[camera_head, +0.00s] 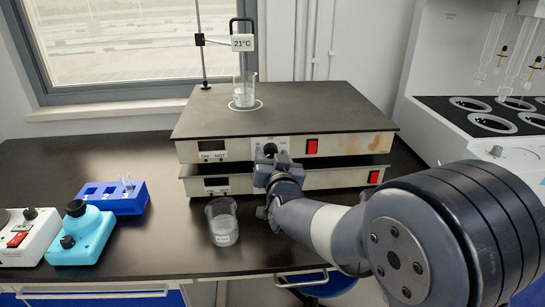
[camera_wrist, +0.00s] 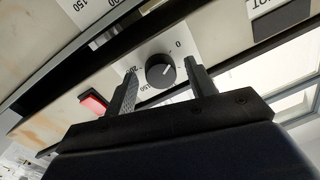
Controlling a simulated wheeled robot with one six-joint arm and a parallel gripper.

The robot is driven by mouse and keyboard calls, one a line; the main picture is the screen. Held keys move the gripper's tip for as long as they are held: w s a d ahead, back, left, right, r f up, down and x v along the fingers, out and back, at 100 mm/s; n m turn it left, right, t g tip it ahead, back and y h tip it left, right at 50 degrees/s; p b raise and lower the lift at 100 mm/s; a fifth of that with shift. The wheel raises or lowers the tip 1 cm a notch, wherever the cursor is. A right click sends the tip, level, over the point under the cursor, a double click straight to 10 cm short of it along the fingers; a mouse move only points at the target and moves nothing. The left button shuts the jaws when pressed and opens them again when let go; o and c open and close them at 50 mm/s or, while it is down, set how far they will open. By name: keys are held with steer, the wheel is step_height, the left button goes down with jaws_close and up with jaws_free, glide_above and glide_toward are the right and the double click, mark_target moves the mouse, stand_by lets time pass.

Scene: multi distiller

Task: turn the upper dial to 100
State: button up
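Two stacked heater units stand on the dark bench. The upper unit (camera_head: 350,146) has a black upper dial (camera_head: 270,148) on its front, left of a red switch (camera_head: 312,146). In the wrist view, which is upside down, the upper dial (camera_wrist: 160,70) is a round black knob on a white scale with 0, 150 and 200 visible. A pale mark shows on the knob's right side; its exact reading is unclear. My gripper (camera_head: 268,165) is at the upper unit's front. In the wrist view my gripper (camera_wrist: 163,67) is open, one finger each side of the dial, with gaps.
The lower unit (camera_head: 330,180) sits directly below. A glass beaker (camera_head: 222,226) stands on the bench left of my gripper. A beaker (camera_head: 244,92) and a 21°C sign (camera_head: 243,43) are above the hotplate. A blue rack (camera_head: 112,198) and a blue device (camera_head: 82,236) are left.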

steer(key=c, duration=0.9)
